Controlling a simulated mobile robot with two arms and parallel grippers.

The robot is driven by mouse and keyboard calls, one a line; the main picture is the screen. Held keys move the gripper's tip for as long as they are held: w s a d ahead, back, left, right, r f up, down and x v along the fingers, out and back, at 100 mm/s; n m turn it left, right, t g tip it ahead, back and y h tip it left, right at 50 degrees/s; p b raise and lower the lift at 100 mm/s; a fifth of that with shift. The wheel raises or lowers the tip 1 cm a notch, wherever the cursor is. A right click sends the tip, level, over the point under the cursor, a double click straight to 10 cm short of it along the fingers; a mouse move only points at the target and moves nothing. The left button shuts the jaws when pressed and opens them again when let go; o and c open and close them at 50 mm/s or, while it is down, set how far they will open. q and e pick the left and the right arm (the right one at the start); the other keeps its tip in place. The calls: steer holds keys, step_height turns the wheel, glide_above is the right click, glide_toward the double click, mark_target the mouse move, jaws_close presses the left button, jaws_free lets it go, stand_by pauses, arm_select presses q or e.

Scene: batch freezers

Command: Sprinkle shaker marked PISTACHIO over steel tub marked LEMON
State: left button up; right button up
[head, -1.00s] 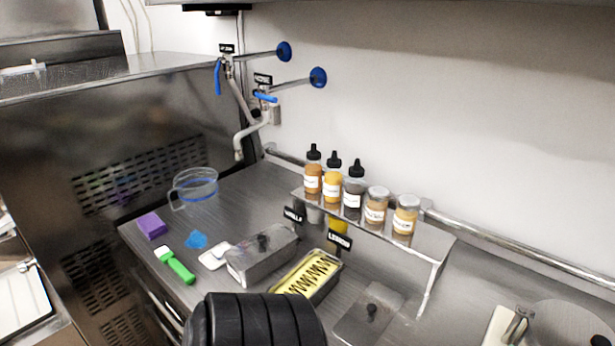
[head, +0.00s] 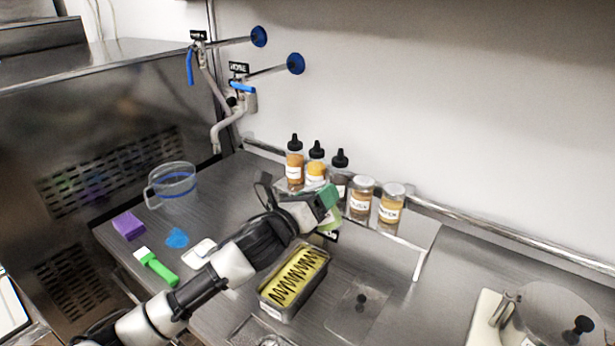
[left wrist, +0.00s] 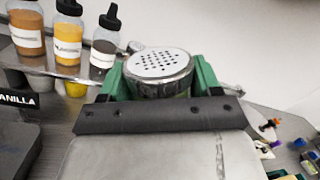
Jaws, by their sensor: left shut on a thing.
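My left gripper (head: 330,204) has green fingers and is shut on a shaker (left wrist: 160,68). In the left wrist view the shaker's white perforated lid faces the camera, with a greenish band below; its label is hidden. In the head view a pale green part of it shows beneath the fingers, in front of the shelf. The steel tub with yellow contents and dark zigzag lines (head: 296,277) stands below and left of the gripper. The LEMON sign above it is mostly hidden by the gripper. My right gripper is out of view.
Three dropper bottles (head: 294,166) and two other shakers (head: 390,206) stand on the shelf. A flat lid with a knob (head: 361,301) is right of the tub.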

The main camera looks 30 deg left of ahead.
mark_target(313, 185)
arm_select(q)
steer(key=shift+w+a+r+n, duration=0.15)
steer(key=shift+w+a+r, duration=0.15)
steer(key=shift+a+r, duration=0.25)
steer(key=shift+w+a+r+n, duration=0.15)
steer(key=shift+w+a+r, duration=0.2)
steer(key=shift+r, duration=0.25)
steer(key=shift+n, duration=0.3)
steer(key=f+n, duration=0.1)
steer(key=f+n+b, duration=0.1)
steer(key=f, duration=0.1)
steer(key=f+n+b, duration=0.1)
steer(key=n, duration=0.1)
steer(key=shift+d+f+y, duration=0.15)
steer(key=shift+d+y, duration=0.15)
steer(key=shift+y, duration=0.1)
step_height(313, 185, down, 11)
steer(key=n+g+b, duration=0.1)
steer(key=n+g, duration=0.1)
steer(key=n, duration=1.1)
steer(key=shift+r+y, duration=0.2)
steer(key=shift+y, duration=0.1)
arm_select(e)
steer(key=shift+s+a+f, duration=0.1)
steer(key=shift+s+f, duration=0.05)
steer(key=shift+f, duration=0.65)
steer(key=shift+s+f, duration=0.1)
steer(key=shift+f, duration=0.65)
arm_select(q)
steer(key=shift+s, duration=0.15)
